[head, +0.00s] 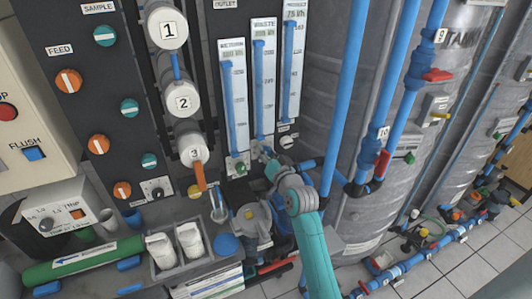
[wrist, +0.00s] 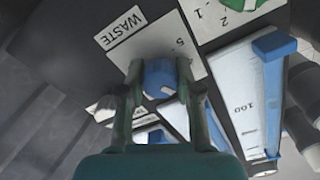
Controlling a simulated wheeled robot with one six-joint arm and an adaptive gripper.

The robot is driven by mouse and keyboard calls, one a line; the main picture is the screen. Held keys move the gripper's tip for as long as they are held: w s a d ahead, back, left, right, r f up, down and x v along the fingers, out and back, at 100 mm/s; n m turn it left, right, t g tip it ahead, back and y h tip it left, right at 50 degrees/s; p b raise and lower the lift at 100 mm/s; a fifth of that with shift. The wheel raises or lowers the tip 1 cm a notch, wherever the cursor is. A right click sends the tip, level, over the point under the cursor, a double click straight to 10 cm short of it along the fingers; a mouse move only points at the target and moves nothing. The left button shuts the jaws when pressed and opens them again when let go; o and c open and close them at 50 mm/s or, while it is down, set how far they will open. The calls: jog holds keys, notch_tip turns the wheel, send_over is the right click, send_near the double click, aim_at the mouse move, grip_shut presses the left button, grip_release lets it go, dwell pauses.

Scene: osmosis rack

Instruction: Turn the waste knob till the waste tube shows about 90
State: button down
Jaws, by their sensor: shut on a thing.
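My gripper (wrist: 160,68) is shut on the blue waste knob (wrist: 158,82), with one finger on each side of it. The knob sits on a white plate marked 5, beside the WASTE label (wrist: 122,26). In the head view my gripper (head: 264,154) is at the foot of the waste tube (head: 263,85), and the knob is hidden behind it. The waste tube is the middle of three white-backed tubes, with a blue column reaching near its top. Its scale is too small to read there.
The return tube (head: 232,100) and product tube (head: 291,60) flank the waste tube closely. A green knob (wrist: 236,4) is near my gripper in the wrist view. Blue pipes (head: 345,80) and a grey tank (head: 415,130) stand right of my arm.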

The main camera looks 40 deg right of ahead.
jog(key=m, duration=0.4)
jog(key=shift+m, duration=0.3)
jog(key=m, duration=0.4)
jog(key=shift+m, duration=0.3)
jog(key=m, duration=0.4)
jog(key=shift+f+m, duration=0.1)
jog(key=shift+m, duration=0.2)
jog(key=m, duration=0.4)
jog(key=shift+m, duration=0.4)
jog(key=c, duration=0.8)
grip_release()
jog(key=shift+o, duration=0.2)
jog(key=v, duration=1.2)
